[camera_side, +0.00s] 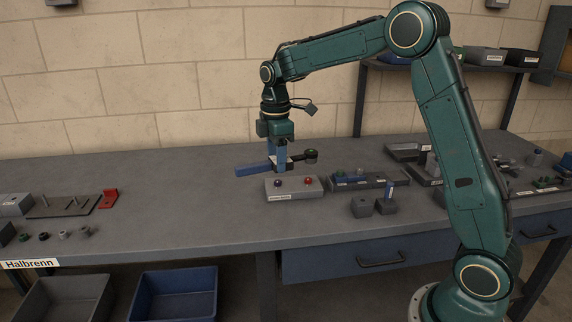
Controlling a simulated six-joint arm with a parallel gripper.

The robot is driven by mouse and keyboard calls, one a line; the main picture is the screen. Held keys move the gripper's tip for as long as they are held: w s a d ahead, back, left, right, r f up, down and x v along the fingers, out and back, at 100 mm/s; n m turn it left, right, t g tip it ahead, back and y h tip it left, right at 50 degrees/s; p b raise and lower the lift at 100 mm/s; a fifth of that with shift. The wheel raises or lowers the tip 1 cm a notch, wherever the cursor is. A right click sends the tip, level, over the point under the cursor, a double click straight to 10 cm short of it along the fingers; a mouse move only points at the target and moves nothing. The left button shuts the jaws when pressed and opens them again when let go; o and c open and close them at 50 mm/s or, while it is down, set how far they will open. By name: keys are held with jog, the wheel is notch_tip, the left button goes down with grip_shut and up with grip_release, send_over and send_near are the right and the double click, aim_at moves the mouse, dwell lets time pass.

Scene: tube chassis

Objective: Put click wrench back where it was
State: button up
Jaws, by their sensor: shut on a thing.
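The click wrench has a blue handle (253,170) pointing left and a dark round head (310,155) on the right. My gripper (281,163) points down and is shut on the wrench near its middle. The wrench is held roughly level, and in the picture it shows just above and behind a light grey block (294,188) with a purple knob and a red knob. I cannot tell exactly how high the wrench is above the bench. The fingers hide part of the wrench's middle.
A dark tray (368,184) with blue and green parts is right of the block, with small dark blocks (374,206) in front. A red bracket (108,198) and a plate with pegs (70,206) lie at left. The bench (185,195) between is clear.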

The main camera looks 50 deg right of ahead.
jog(key=a+f+m, duration=0.3)
jog(key=a+m, duration=0.4)
jog(key=m, duration=0.1)
jog(key=shift+s+a+f, duration=0.25)
jog(key=shift+s+a, duration=0.1)
jog(key=shift+a, duration=0.05)
jog(key=shift+m, duration=0.4)
